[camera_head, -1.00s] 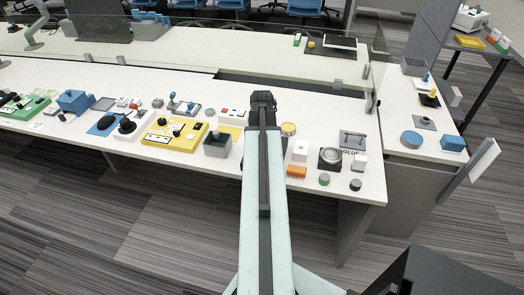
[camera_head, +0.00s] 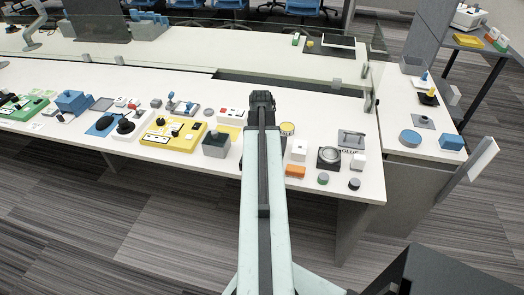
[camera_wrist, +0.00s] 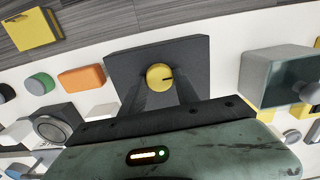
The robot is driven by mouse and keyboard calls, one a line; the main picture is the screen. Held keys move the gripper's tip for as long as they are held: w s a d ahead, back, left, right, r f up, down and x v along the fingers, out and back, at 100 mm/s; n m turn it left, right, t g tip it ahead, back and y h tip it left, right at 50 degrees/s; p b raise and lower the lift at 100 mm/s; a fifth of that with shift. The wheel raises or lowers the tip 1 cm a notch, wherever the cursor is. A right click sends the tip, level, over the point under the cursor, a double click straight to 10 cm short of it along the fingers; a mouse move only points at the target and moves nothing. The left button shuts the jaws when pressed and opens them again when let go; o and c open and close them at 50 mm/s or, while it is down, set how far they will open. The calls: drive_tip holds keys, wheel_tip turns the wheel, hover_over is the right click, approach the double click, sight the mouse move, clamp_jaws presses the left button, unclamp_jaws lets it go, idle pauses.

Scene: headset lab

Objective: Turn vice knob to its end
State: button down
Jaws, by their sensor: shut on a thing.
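A round yellow knob (camera_wrist: 157,76) with a short dark mark pointing right sits on a dark grey block (camera_wrist: 195,50) in the wrist view. It is the knob at my gripper; no separate vice jaws can be made out there. My gripper (camera_wrist: 159,84) has its two dark fingers on either side of the knob and is shut on it. In the head view my arm hides the knob and its block, and my gripper (camera_head: 262,102) shows only as a dark shape at the arm's far end.
A grey open box (camera_head: 216,143) stands left of my arm; it is at the right in the wrist view (camera_wrist: 275,75). An orange block (camera_head: 295,171) and small round knobs (camera_head: 323,179) lie to the right. The white table (camera_head: 340,110) is crowded leftward.

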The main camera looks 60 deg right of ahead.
drive_tip(key=shift+w+a, duration=0.15)
drive_tip(key=shift+a, duration=0.1)
idle(0.3)
drive_tip(key=c, duration=0.9)
unclamp_jaws()
drive_tip(key=shift+d, duration=0.1)
wheel_tip(320, 180, up, 8)
drive_tip(key=p, duration=0.8)
drive_tip(key=shift+f, duration=0.1)
